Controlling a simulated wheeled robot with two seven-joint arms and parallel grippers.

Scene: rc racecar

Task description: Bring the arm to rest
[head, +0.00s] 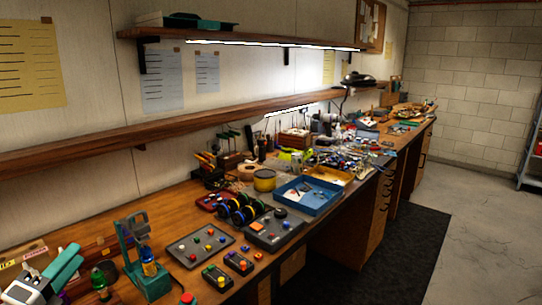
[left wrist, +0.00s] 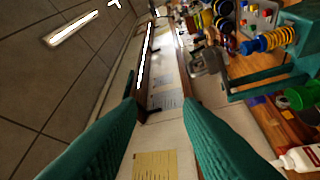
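My left gripper (head: 76,257) is at the lower left corner of the head view, above the near left end of the workbench. Its two teal fingers are apart with nothing between them; the gap also shows clearly in the left wrist view (left wrist: 160,104). A teal stand (head: 150,284) on the bench, to the right of the gripper, holds a shock absorber with blue and yellow parts (head: 148,266). The stand (left wrist: 262,83) and the shock absorber (left wrist: 268,41) are also in the left wrist view, beyond the right finger and apart from it. My right gripper is not in view.
Grey trays of coloured knobs (head: 200,247), black wheels (head: 236,211) and a blue bin (head: 307,207) crowd the wooden bench (head: 187,203). A long wooden shelf (head: 120,134) runs along the wall above. The floor (head: 470,240) at right is clear.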

